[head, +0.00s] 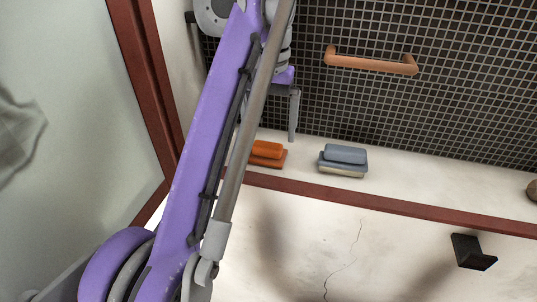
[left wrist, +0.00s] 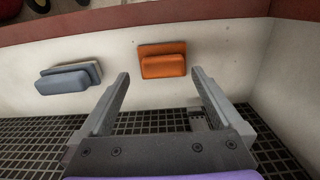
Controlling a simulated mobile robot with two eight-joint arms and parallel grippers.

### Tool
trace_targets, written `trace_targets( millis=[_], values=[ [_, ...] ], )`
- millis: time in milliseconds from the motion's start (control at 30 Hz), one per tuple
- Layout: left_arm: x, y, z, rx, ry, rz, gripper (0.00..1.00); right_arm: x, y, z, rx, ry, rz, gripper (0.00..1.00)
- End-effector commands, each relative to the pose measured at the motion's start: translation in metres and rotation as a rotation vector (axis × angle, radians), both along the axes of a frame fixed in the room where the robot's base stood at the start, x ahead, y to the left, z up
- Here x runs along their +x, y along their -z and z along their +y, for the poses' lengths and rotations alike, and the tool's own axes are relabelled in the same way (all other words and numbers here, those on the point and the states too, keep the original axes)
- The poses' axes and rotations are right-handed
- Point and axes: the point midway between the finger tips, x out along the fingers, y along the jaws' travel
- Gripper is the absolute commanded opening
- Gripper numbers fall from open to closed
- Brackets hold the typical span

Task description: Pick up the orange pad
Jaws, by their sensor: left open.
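The orange pad (head: 267,149) is a small block on a wider flat base, lying on the pale ledge, partly hidden behind my left arm in the head view. In the left wrist view the orange pad (left wrist: 163,65) shows whole, just beyond the gap between the fingers. My left gripper (left wrist: 160,76) is open and empty, its two fingertips pointing toward the pad with one to each side. In the head view my left gripper (head: 293,112) hangs close to the pad, one finger showing clearly. My right gripper is not in view.
A blue-grey pad (head: 345,154) on a pale base lies on the same ledge (head: 420,184), right of the orange one. A dark grid (head: 455,75) with an orange-brown handle (head: 370,65) stands behind. A red-brown strip (head: 400,207) edges the ledge. A black block (head: 470,253) sits lower right.

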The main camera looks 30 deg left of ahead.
Motion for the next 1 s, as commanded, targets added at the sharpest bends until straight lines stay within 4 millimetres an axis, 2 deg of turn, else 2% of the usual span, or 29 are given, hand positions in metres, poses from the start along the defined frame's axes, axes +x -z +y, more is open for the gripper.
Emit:
trace_targets(
  millis=[100,300,567,667,1000],
  values=[
    [-0.004,0.021,0.002,0.000,0.000,0.001,1.00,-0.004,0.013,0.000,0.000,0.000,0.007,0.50],
    [-0.005,0.044,0.003,0.000,0.000,-0.001,1.00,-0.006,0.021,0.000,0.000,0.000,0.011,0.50],
    [-0.005,0.046,0.002,0.000,0.000,-0.002,1.00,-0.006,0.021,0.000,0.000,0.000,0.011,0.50],
    [-0.005,0.045,0.002,0.000,0.000,-0.002,0.86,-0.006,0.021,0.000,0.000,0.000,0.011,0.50],
    [-0.005,0.045,0.002,0.000,0.000,-0.001,0.24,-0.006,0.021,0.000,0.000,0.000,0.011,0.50]
  ],
)
